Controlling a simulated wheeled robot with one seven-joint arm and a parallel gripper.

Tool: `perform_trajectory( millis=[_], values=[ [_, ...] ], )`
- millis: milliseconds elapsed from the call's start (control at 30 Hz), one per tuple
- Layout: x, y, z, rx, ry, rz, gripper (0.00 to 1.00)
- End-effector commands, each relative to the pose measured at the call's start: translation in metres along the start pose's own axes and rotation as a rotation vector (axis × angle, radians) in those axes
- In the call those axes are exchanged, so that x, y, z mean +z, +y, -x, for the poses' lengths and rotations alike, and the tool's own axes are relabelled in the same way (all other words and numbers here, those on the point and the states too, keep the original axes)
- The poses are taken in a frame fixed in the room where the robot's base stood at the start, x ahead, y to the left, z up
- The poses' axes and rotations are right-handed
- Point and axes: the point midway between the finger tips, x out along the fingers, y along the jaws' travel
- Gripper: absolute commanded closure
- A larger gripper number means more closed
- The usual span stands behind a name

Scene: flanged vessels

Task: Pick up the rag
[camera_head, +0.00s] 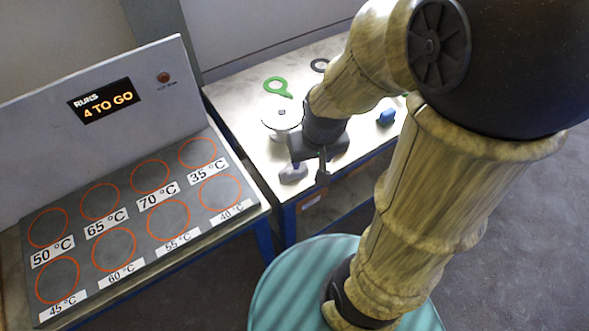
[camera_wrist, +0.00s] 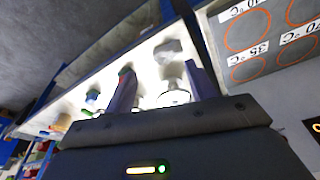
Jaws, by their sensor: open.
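A small crumpled grey cloth, which looks like the rag (camera_head: 292,173), lies on the bench near its front left corner. In the wrist view the rag (camera_wrist: 170,50) is a pale grey lump beyond the fingertips, in the gap between them. My gripper (camera_head: 308,165) is over the front left of the bench, beside the rag in the head view. In the wrist view my gripper (camera_wrist: 163,82) has its two fingers spread apart with nothing held between them. Whether a finger touches the rag cannot be told.
A round white flanged piece (camera_head: 281,118) stands behind the rag. A green ring tool (camera_head: 278,87) lies farther back, and a blue item (camera_head: 386,118) lies to the right. The heating panel (camera_head: 120,225) with orange circles stands left of the bench.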

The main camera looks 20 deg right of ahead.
Motion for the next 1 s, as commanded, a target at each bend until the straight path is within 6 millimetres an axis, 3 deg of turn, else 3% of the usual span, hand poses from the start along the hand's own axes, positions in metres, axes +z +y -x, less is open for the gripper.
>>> perform_trajectory(
  millis=[100,167,600,733,1000],
  values=[
    [-0.008,0.002,-0.007,-0.003,-0.01,-0.086,0.25],
    [-0.016,0.004,-0.012,-0.006,-0.02,-0.172,0.25],
    [-0.097,0.025,-0.079,-0.029,-0.163,-1.186,0.25],
    [-0.105,0.028,-0.085,-0.03,-0.184,-1.309,0.25],
    [-0.106,0.029,-0.084,-0.03,-0.185,-1.326,0.25]
  ],
)
